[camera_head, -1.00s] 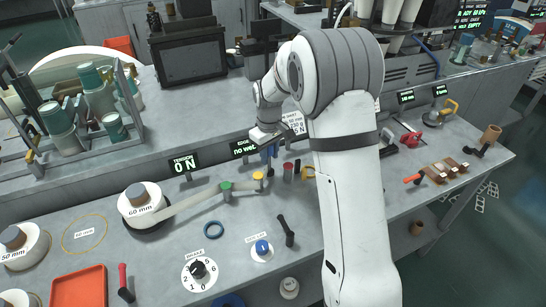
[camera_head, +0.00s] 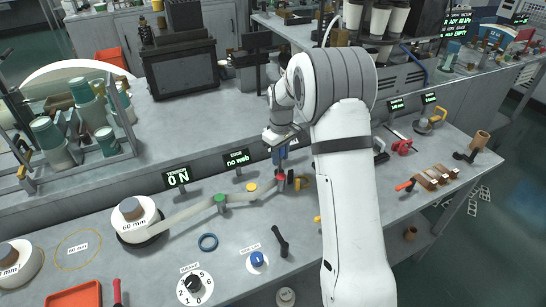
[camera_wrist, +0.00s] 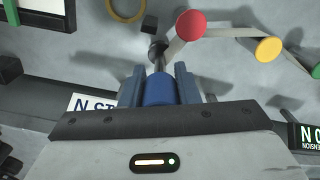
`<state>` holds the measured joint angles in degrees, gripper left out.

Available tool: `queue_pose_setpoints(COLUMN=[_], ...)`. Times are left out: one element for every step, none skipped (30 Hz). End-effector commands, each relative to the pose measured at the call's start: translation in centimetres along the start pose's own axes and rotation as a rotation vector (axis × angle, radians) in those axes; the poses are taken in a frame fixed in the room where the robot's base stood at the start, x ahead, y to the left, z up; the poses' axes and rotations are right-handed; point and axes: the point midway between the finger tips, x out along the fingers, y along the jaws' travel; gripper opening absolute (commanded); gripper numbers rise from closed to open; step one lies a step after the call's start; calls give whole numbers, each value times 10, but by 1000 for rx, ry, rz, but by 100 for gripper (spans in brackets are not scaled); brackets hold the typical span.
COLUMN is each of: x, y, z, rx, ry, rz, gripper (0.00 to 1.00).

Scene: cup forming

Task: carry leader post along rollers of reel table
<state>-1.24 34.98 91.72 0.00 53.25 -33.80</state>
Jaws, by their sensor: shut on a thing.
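My gripper (camera_wrist: 158,88) is shut on the leader post, whose blue body (camera_wrist: 159,91) shows between the fingers in the wrist view. The post's narrow dark lower end points toward the table. In the head view my gripper (camera_head: 279,153) is just behind the red roller (camera_head: 281,178). A pale web strip runs from the 60 mm reel (camera_head: 132,209) past the green roller (camera_head: 220,198) and yellow roller (camera_head: 251,187) to the red one. The wrist view shows the strip continuing from the red roller (camera_wrist: 190,25) to the post's end.
A yellow ring (camera_wrist: 126,9) lies near the post. The tension display (camera_head: 177,177) reads 0 N, and the edge display (camera_head: 237,159) reads no web.

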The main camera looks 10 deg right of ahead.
Motion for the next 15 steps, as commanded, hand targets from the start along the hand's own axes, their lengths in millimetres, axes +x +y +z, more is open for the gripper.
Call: queue_pose_setpoints(x=[-1,-1,-1,-1,-1,-1,-1,-1,-1,-1,-1,-1,-1,-1,-1], y=[5,7,10,13,16,19,22,24,27,30,32,36,38,41,44], z=[1,2,4,4,5,6,7,8,9,10,11,12,13,14,15], rx=[2,1,1,1,1,2,2,1,1,1,1,2,2,2,1], ry=[1,1,1,1,1,1,1,1,1,1,1,0,0,0,1], rz=[1,1,0,0,0,0,1,1,1,1,0,0,0,0,0], gripper=[0,0,0,0,0,0,0,0,0,0,0,0,0,0,0])
